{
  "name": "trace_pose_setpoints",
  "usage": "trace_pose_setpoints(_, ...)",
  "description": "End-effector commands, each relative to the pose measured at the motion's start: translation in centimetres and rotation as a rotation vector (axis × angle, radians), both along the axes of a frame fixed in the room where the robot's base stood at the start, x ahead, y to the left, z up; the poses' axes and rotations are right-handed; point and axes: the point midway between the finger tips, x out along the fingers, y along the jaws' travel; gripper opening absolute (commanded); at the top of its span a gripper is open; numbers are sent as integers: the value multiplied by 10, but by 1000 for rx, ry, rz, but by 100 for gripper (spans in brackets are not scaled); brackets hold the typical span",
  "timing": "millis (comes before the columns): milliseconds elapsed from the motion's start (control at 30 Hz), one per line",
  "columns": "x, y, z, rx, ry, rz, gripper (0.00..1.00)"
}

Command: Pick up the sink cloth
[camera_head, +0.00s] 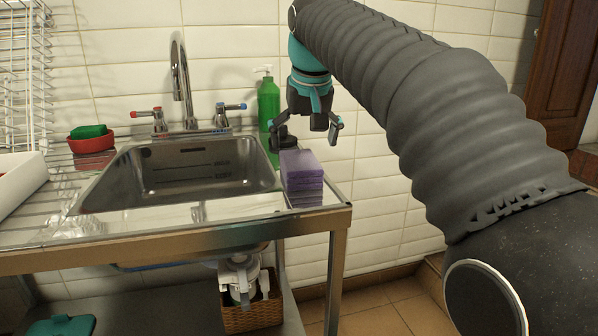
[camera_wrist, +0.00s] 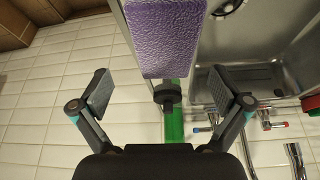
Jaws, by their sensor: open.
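A purple folded cloth or sponge block (camera_head: 302,165) lies on the metal counter at the right of the sink, near the front right corner. It looks like a small stack with a textured top, which also shows at the top of the wrist view (camera_wrist: 165,38). My gripper (camera_head: 308,128) points down above and a little behind the block. Its two fingers are spread wide in the wrist view (camera_wrist: 160,90), with nothing between them touching either pad. The block lies ahead of the fingertips, apart from them.
A green soap bottle (camera_head: 268,105) and a dark round object (camera_head: 286,141) stand close behind the block. The steel sink (camera_head: 200,170), with its tap (camera_head: 181,75), is to the left. A red bowl (camera_head: 92,143) holds a green item. The wall is close behind.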

Motion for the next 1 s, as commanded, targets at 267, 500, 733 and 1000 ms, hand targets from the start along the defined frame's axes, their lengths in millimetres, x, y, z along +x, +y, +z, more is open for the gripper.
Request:
trace_pose_setpoints(267, 7, 7, -26, -1, 3, 1, 100)
trace_pose_setpoints(500, 17, 10, -49, -1, 0, 1, 100)
trace_pose_setpoints(733, 17, 10, -50, -1, -1, 1, 100)
trace_pose_setpoints(1000, 17, 10, -51, -1, -1, 1, 100)
